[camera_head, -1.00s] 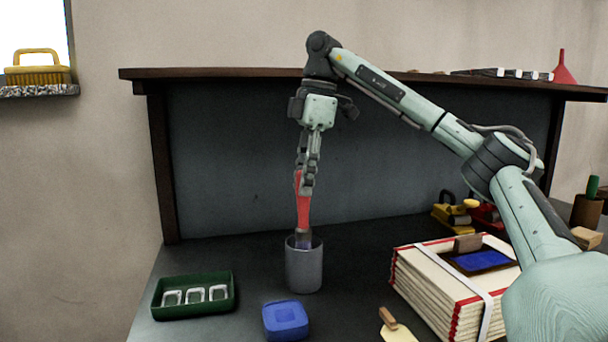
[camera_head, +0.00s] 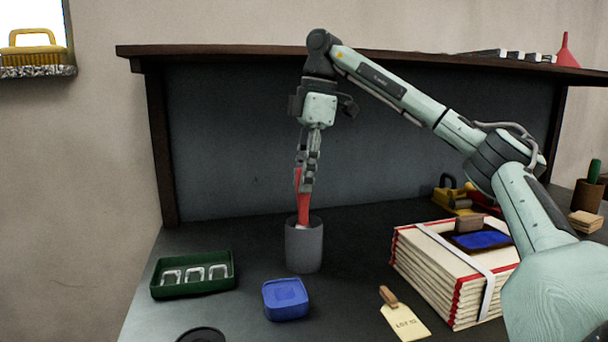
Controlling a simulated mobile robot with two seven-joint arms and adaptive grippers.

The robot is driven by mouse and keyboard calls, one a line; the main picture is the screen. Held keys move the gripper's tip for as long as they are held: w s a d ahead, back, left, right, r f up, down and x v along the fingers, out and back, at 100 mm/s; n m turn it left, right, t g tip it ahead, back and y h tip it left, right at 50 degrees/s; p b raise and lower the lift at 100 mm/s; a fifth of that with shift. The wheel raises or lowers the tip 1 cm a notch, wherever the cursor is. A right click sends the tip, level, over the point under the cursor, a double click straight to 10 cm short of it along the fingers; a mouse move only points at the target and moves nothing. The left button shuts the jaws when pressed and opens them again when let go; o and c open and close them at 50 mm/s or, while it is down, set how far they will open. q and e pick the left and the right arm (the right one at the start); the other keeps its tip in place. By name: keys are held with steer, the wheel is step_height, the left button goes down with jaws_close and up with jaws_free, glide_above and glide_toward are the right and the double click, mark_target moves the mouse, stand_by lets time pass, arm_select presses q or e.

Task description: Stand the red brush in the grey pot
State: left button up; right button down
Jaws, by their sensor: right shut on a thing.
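The red brush (camera_head: 304,208) is upright, with its lower end inside the grey pot (camera_head: 304,250); its bristles are hidden by the pot wall. The pot stands on the dark worktop near the middle of the view. My right gripper (camera_head: 305,182) points down from above and is shut on the upper part of the brush's red handle. My left gripper is not in view.
A green tray (camera_head: 163,292) with metal pieces lies left of the pot. A blue lidded box (camera_head: 286,299) is in front. A strapped stack of paper (camera_head: 437,274) and a tag (camera_head: 405,318) are to the right. A dark shelf (camera_head: 230,50) runs behind.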

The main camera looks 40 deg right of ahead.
steer(key=c, duration=1.2)
jaws_free()
steer(key=shift+r, duration=0.1)
steer(key=r, duration=0.4)
steer(key=d+r, duration=0.1)
steer(key=r, duration=0.2)
steer(key=s+r, duration=0.1)
steer(key=r, duration=0.3)
steer(key=shift+d+r, duration=0.3)
steer(key=shift+r, duration=0.05)
